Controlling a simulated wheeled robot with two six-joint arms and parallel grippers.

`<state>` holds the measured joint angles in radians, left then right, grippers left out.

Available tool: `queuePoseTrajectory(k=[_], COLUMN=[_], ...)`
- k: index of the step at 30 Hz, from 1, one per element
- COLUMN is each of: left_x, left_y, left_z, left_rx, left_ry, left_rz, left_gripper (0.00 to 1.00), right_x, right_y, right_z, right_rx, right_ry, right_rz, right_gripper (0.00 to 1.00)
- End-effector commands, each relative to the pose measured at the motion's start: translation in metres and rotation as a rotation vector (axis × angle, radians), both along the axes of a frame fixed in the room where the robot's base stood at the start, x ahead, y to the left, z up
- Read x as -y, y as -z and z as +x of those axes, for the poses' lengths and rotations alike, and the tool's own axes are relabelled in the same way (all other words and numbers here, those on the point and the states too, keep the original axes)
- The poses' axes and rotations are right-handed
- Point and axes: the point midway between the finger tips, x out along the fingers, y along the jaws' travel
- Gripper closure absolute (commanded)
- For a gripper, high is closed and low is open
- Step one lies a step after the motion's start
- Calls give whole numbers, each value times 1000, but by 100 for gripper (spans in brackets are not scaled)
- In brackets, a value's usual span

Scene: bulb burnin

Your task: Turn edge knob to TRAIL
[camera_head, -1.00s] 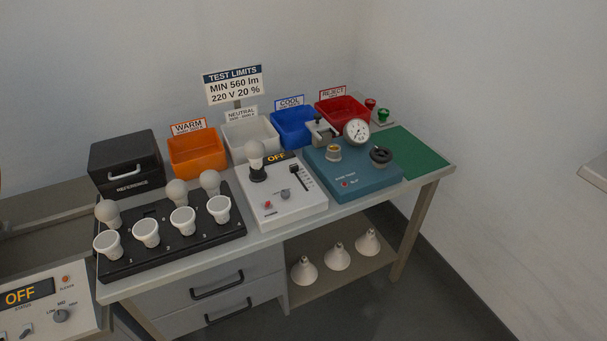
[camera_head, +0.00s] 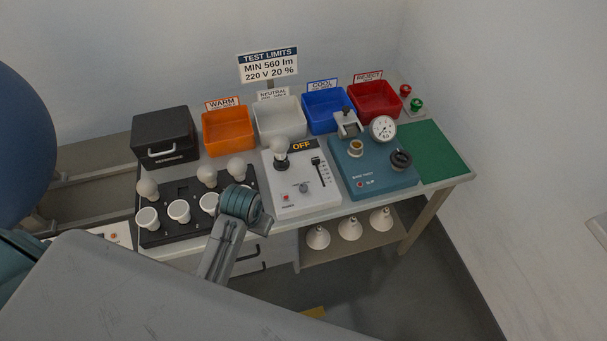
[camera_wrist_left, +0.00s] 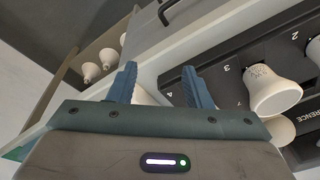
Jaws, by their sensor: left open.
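A small grey knob (camera_head: 304,188) sits on the front of the white test box (camera_head: 322,205). Its markings are too small to read, so I cannot tell its setting or confirm it is the edge knob. My left arm reaches in from the left in the head view, its teal wrist joint in front of the bulb tray's right end. In the left wrist view my left gripper (camera_wrist_left: 160,76) is open, its two blue fingers apart. A white bulb base shows behind and between the fingers, near slot 4; nothing appears gripped. My right gripper is out of view.
The black bulb tray (camera_head: 160,236) holds several bulbs left of the white box. A bulb (camera_head: 281,146) stands in that box's socket. The blue tester (camera_head: 375,180) is to its right. Coloured bins line the back. The green mat (camera_head: 432,150) is bare.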

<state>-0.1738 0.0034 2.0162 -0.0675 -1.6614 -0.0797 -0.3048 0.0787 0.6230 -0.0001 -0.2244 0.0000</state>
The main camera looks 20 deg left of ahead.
Motion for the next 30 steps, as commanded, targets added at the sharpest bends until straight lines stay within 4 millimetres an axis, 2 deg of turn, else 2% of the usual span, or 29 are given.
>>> queuePoseTrajectory(k=[1, 5, 8, 12, 15, 18, 22, 26, 30], left_x=[5, 19, 34, 57, 70, 78, 83, 83, 82], left_y=[-7, -18, -35, -67, -88, -101, -106, -94, -69], left_z=[15, 53, 87, 131, 153, 166, 172, 172, 171], left_rx=[-8, -47, -78, -127, -155, -174, -186, -190, -192], left_ry=[2, 15, 35, 72, 95, 113, 123, 123, 122], left_rz=[-6, -19, -33, -49, -55, -58, -60, -60, -59], left_gripper=[55, 55, 55, 55, 55, 55, 55, 55, 55], right_x=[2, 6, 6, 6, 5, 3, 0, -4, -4], right_y=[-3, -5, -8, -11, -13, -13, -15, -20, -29], right_z=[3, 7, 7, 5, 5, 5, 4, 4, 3], right_rx=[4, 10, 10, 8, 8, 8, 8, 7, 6], right_ry=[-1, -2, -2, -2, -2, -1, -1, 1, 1], right_rz=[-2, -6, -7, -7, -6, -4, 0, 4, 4], right_gripper=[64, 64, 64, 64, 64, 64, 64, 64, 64])
